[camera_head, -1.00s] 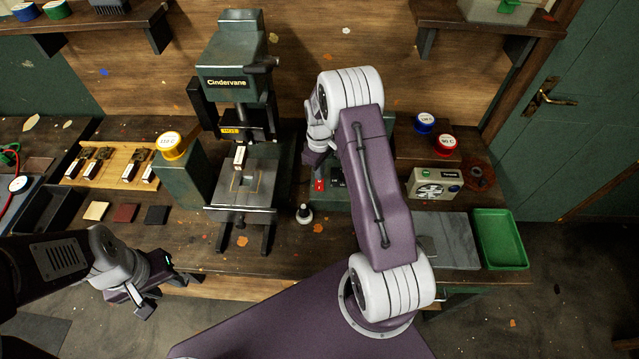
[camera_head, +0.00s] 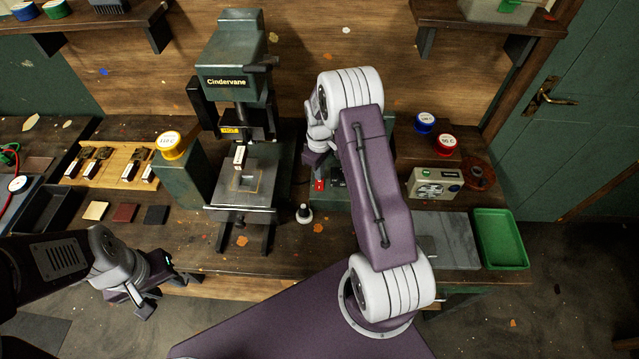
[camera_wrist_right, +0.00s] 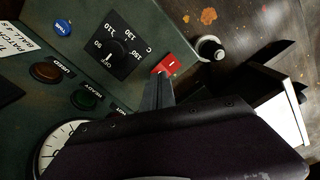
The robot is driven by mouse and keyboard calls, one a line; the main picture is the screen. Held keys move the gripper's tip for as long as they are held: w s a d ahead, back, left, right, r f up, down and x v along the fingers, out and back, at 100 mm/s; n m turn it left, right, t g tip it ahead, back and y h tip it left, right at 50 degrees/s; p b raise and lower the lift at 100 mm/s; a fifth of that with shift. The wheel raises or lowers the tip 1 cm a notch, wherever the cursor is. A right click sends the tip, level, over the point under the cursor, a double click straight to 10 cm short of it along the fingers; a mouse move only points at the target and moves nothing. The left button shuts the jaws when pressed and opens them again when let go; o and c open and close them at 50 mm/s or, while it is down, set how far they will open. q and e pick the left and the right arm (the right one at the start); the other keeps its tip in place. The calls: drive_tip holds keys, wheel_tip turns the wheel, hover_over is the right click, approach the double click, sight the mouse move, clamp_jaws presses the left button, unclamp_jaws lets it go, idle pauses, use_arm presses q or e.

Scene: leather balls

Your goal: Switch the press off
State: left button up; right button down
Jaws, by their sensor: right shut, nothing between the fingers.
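The green press (camera_head: 235,85), labelled Cindervane, stands on the bench with its green control box (camera_wrist_right: 60,60) to its right. The box carries a red rocker switch (camera_wrist_right: 166,65), also visible in the head view (camera_head: 319,185), and a black temperature dial (camera_wrist_right: 113,47). My right gripper (camera_wrist_right: 160,88) is shut and empty, its fingertips at the near edge of the red switch; I cannot tell whether they touch. My arm hides part of the box in the head view. My left gripper (camera_head: 168,292) is open and empty in front of the bench's left part.
A black-and-white knob-like object (camera_head: 304,213) stands beside the box. Amber (camera_wrist_right: 45,71) and green (camera_wrist_right: 84,99) lamps and a blue button (camera_wrist_right: 63,27) are on the panel. A green tray (camera_head: 500,240) and a small fan unit (camera_head: 435,184) stand at the right.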

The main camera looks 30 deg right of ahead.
drive_tip(key=shift+f+b, duration=0.55)
drive_tip(key=shift+f, duration=0.3)
drive_tip(key=shift+s, duration=0.1)
wheel_tip(320, 180, up, 7)
drive_tip(key=p, duration=0.5)
drive_tip(key=shift+r+p, duration=0.1)
drive_tip(key=shift+p, duration=0.3)
idle(0.3)
